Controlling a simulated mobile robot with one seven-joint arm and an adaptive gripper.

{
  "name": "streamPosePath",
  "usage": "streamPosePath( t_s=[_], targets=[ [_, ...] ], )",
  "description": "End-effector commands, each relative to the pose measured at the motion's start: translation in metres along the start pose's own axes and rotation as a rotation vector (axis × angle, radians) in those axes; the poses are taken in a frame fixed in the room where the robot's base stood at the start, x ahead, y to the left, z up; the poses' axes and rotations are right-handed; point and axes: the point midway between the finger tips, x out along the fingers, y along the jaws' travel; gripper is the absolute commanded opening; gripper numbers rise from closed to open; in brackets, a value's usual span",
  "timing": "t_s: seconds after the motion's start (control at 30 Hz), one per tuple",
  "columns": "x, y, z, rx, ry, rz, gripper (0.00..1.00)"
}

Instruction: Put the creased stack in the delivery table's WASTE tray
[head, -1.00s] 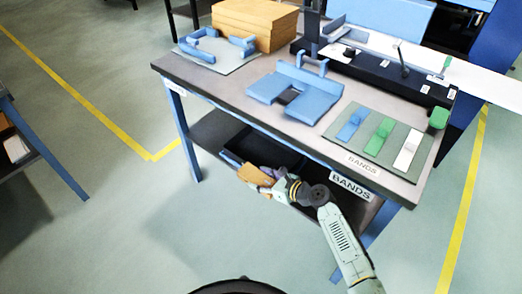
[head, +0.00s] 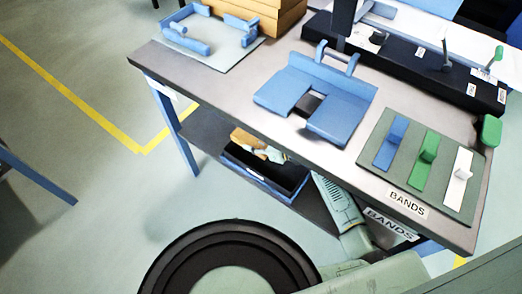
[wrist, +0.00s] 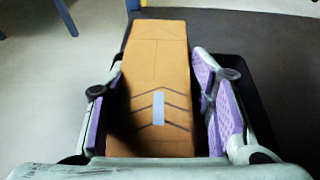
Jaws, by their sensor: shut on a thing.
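The creased stack (wrist: 158,90) is a brown kraft bundle with dark chevron lines and a small pale blue patch. In the wrist view it lies lengthwise between the purple finger pads of my gripper (wrist: 160,105), which is shut on it. In the head view the stack (head: 252,143) shows as a brown patch at a black tray (head: 262,171) on the table's lower shelf, with my gripper (head: 272,154) beside it. The tray has a blue front edge with a pale label too small to read. I cannot tell whether the stack touches the tray floor.
The tabletop (head: 230,90) above overhangs the shelf (head: 205,135). On it are a blue jig (head: 318,95), a mat with blue, green and white bands (head: 425,160), and a cardboard stack (head: 262,12). A blue leg (head: 178,130) stands left of the tray.

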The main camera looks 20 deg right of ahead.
Motion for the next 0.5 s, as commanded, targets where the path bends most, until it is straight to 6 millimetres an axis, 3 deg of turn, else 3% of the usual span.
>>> streamPosePath(
  t_s=[0.1, 0.5],
  targets=[
    [0.01, 0.001, -0.022, 0.004, 0.0, 0.001, 0.17],
    [0.028, 0.0, -0.065, 0.004, -0.001, 0.0, 0.17]
  ],
)
